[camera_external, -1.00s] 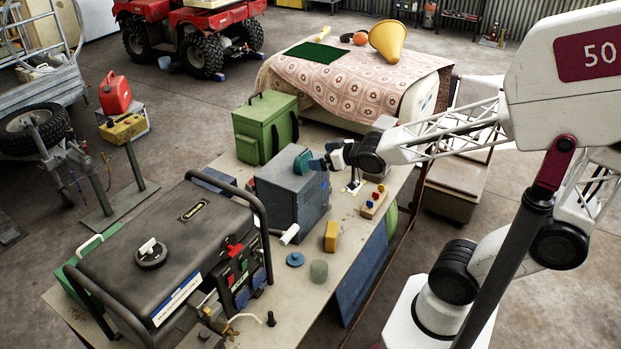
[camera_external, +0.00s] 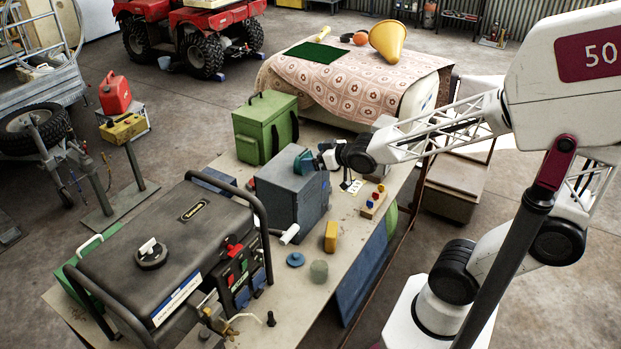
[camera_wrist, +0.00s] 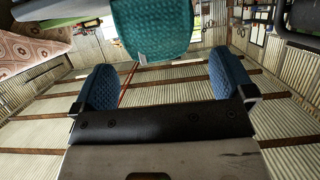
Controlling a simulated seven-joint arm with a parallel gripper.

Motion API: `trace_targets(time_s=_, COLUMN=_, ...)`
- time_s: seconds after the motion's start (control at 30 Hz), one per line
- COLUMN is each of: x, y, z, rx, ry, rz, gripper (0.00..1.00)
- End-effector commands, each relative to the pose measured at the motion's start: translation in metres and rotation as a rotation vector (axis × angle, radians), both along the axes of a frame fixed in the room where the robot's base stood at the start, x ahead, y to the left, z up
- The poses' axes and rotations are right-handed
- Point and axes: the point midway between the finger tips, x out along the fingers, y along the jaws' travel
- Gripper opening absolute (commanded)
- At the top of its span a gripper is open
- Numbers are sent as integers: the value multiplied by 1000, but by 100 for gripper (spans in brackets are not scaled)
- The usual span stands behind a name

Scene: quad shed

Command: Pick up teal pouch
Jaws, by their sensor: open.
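The teal pouch (camera_external: 303,160) is on top of the grey-blue metal box (camera_external: 284,195), near its far right edge. In the wrist view the pouch (camera_wrist: 152,28) is a textured teal block at the top, ahead of and between my two blue finger pads. My gripper (camera_external: 316,163) is at the right side of the pouch, level with the box top. In the wrist view my gripper (camera_wrist: 165,85) is open, its pads well apart with nothing between them. Whether a fingertip touches the pouch is unclear.
A green cooler bag (camera_external: 265,128) stands behind the box. A black generator (camera_external: 165,255) is at the front left of the bench. A block with coloured knobs (camera_external: 374,202), a yellow block (camera_external: 331,236) and a blue disc (camera_external: 295,259) are on the bench to the right.

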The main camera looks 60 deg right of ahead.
Motion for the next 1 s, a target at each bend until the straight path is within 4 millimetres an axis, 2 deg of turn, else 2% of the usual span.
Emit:
trace_targets(time_s=0.37, x=3, y=0, z=-1, rx=1, ry=0, rz=0, gripper=100)
trace_targets(time_s=1.0, x=46, y=-2, z=-19, rx=0, ry=0, rz=0, gripper=100)
